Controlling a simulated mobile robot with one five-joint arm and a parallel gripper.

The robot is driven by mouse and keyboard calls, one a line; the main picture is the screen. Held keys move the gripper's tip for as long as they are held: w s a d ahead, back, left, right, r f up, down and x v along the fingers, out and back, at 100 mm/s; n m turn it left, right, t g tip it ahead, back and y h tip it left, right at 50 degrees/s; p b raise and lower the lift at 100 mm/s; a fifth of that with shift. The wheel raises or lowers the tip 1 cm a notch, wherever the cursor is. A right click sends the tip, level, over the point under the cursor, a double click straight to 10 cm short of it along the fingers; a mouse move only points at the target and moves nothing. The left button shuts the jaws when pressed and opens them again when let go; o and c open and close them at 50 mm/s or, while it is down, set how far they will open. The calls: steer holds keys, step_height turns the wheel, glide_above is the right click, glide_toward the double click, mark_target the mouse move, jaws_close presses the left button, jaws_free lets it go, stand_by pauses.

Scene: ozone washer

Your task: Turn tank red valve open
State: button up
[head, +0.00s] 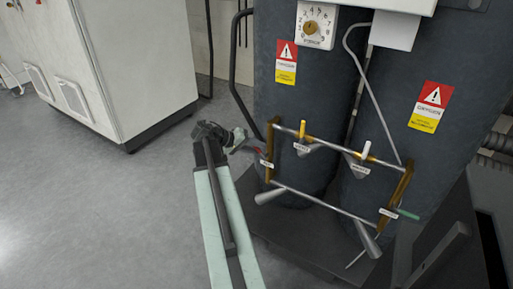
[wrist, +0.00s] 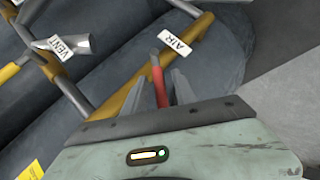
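The red valve handle (wrist: 159,86) is a slim red lever by the AIR tag (wrist: 175,43), on a brass-coloured pipe (wrist: 190,35), in the wrist view. My gripper (wrist: 161,82) has its two grey fingers on either side of the lever, with small gaps showing, so it looks open around it. In the head view my gripper (head: 238,142) is at the left end of the pipe frame in front of the left tank (head: 300,110). Only a little red of the valve (head: 257,150) shows there beside the fingers.
The pipe frame also carries a yellow handle (head: 302,128), a white handle (head: 356,126) and a green handle (head: 407,214). A second dark tank (head: 425,70) stands to the right. A white cabinet (head: 140,60) stands back left; grey floor (head: 90,190) is clear.

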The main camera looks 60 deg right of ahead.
steer(key=shift+w+a+r, duration=0.1)
steer(key=shift+r, duration=0.1)
steer(key=p+v, duration=0.4)
steer(key=v, duration=0.3)
steer(key=shift+a, duration=0.2)
steer(key=shift+w, duration=0.1)
steer(key=shift+c, duration=0.4)
